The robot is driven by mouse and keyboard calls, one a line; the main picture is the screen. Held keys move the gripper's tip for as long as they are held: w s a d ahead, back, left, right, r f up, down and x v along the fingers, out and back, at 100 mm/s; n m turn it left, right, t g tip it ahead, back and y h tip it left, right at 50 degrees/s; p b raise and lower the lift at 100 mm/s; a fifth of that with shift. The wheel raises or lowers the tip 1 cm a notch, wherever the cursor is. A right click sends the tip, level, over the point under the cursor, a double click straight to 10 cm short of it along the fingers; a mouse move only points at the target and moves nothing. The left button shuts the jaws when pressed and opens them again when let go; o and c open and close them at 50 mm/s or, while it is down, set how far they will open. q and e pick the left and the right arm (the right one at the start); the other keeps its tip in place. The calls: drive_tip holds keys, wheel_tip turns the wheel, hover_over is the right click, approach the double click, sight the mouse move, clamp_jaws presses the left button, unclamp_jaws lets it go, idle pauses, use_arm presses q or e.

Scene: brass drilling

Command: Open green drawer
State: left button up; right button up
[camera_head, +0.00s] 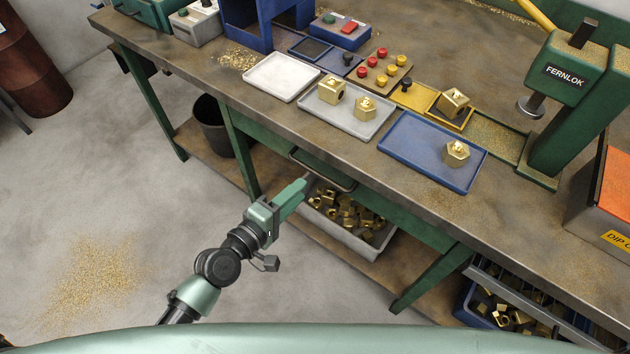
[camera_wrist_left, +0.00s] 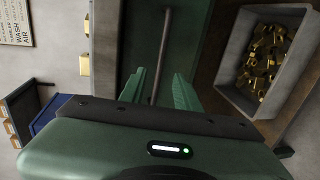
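The green drawer front (camera_wrist_left: 140,30) is under the workbench and looks closed. Its dark bar handle (camera_head: 325,175) runs along the bench front; the handle also shows as an upright bar in the left wrist view (camera_wrist_left: 162,55). My left gripper (camera_head: 303,184) reaches up to the handle from the left. In the left wrist view its two green fingers (camera_wrist_left: 160,90) are apart, with the bar's near end showing between them. Whether either finger touches the bar I cannot tell. My right gripper is in neither view.
A grey bin of brass parts (camera_head: 345,222) sits on the shelf below the drawer. A bench leg (camera_head: 240,150) and a black bucket (camera_head: 212,125) stand to the left. A blue bin (camera_head: 500,310) is at the lower right.

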use_arm(q)
drive_tip(key=x, duration=0.7)
drive_tip(key=shift+w+d, duration=0.1)
drive_tip(key=shift+d, duration=0.05)
drive_tip(key=shift+c, duration=0.3)
clamp_jaws()
drive_tip(key=shift+f, duration=0.1)
idle(0.9)
